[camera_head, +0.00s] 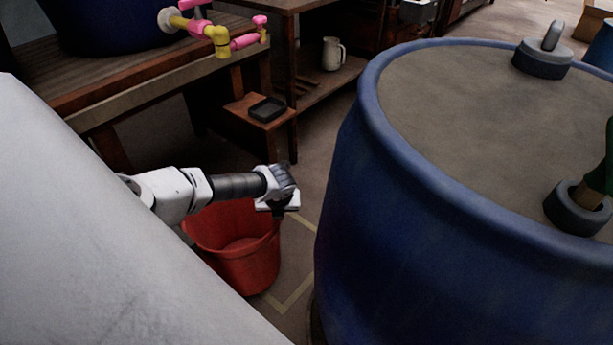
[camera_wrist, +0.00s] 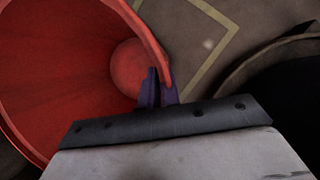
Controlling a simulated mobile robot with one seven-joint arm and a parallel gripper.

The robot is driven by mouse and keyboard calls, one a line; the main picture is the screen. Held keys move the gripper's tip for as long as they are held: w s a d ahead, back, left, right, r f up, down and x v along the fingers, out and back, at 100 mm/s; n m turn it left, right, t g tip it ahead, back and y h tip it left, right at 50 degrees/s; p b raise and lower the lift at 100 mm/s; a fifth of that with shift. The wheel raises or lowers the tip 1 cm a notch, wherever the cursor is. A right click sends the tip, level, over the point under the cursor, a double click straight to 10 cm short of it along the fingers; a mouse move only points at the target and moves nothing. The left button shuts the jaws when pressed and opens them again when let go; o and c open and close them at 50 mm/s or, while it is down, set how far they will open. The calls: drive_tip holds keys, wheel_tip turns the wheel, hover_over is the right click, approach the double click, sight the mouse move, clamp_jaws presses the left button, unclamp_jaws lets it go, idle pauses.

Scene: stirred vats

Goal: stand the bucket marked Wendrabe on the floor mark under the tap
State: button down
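A red bucket (camera_head: 235,262) stands upright at or just above the floor, left of the large blue vat; I cannot tell whether it touches. No name shows on its visible side. My gripper (camera_head: 278,208) is at its right rim. In the wrist view, the purple fingers of my gripper (camera_wrist: 158,88) are close together with the rim of the bucket (camera_wrist: 60,70) between them. A pale yellow floor mark (camera_head: 291,301) shows at the right and front of the bucket, partly hidden by it. A pink and yellow tap (camera_head: 218,38) sticks out from a blue vat at top left.
A large blue vat (camera_head: 345,220) with a grey lid fills the right, close to my gripper. A wooden bench (camera_head: 130,95) carries the tap's vat. A small wooden step (camera_head: 283,128) holds a black tray (camera_head: 267,109). A pale jug (camera_head: 333,54) stands on a shelf behind.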

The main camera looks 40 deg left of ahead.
wheel_tip(320, 180, down, 2)
drive_tip(key=shift+w+b, duration=0.1)
drive_tip(key=shift+b, duration=0.2)
drive_tip(key=w+f+b, duration=0.1)
drive_tip(key=w+b, duration=0.3)
drive_tip(key=w, duration=0.8)
drive_tip(key=shift+w, duration=0.4)
drive_tip(key=shift+f, duration=0.2)
drive_tip(key=c, duration=1.6)
unclamp_jaws()
